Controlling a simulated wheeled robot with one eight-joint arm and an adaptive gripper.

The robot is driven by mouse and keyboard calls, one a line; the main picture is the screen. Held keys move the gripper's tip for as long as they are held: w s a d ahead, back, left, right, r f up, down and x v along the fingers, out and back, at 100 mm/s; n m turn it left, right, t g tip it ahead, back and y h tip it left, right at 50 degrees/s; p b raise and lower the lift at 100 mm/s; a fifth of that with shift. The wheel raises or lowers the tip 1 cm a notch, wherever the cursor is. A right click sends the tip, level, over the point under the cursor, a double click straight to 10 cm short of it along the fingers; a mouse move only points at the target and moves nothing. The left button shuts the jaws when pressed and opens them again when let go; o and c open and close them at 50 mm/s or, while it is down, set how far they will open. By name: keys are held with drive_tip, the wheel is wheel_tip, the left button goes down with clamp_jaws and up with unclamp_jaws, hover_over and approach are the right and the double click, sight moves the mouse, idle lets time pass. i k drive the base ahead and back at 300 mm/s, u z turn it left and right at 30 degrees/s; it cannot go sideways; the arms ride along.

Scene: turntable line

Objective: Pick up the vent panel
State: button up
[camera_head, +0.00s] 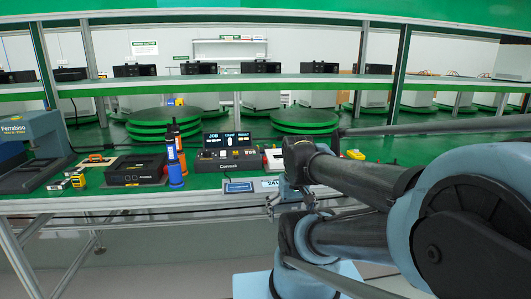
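I cannot make out the vent panel for certain in the head view; it may be hidden behind my arm or too small to tell. My arm reaches in from the right, over the front edge of the green bench (205,182). My gripper (291,197) seems to hang at the arm's far end, beside the small scale with a lit display (240,187). Its fingers are too small and dark to show whether they are open or shut, or whether they hold anything.
A grey-blue press (42,135) stands at the left. Small yellow and red items (356,154) lie behind my arm. Green turntables (305,118) stand behind.

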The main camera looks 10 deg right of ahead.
sight(261, 148)
drive_tip(key=z, duration=0.95)
drive_tip(key=k, duration=0.8)
drive_tip(key=u, duration=0.4)
drive_tip(key=i, duration=1.2)
